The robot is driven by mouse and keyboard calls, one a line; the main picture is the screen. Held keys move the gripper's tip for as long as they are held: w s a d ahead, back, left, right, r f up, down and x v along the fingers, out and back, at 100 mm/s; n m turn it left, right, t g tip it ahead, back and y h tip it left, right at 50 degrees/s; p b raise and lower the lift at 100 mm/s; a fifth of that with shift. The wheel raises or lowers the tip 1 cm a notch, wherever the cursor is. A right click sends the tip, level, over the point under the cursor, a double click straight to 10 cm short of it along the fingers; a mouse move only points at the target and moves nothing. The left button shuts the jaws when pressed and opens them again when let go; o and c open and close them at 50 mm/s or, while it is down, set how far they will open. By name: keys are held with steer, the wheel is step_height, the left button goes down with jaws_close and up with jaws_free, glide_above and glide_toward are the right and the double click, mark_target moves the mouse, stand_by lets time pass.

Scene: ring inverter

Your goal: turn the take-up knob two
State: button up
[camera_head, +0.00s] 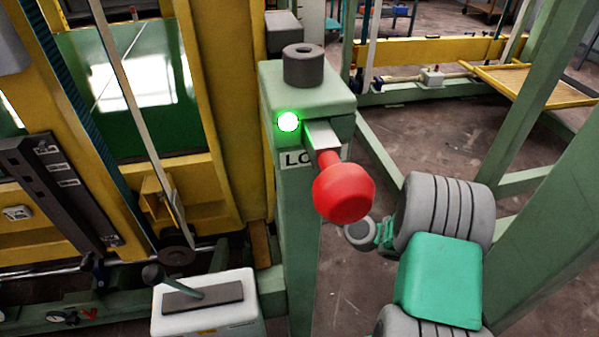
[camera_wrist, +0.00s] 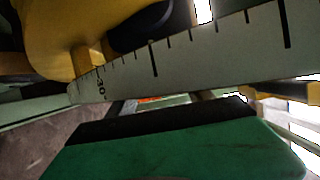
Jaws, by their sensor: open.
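No knob in view carries a readable "two", so I cannot tell which is the take-up knob. A dark grey round knob (camera_head: 303,66) stands on top of the green post (camera_head: 300,250). A smaller dark round piece (camera_head: 176,257) sits low at the foot of a slanted rod. My grey and green arm (camera_head: 440,280) is at the lower right, right of the post. Its small grey end part (camera_head: 360,233) shows just below a red ball handle. My gripper's fingers cannot be made out in either view.
The red ball handle (camera_head: 344,192) juts from the post, under a lit green lamp (camera_head: 288,122). A white box with a lever (camera_head: 207,310) stands lower left. In the wrist view, a pale marked scale (camera_wrist: 190,55) crosses close above a dark-edged green block (camera_wrist: 170,150).

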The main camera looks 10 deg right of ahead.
steer(key=shift+c, duration=0.4)
jaws_close()
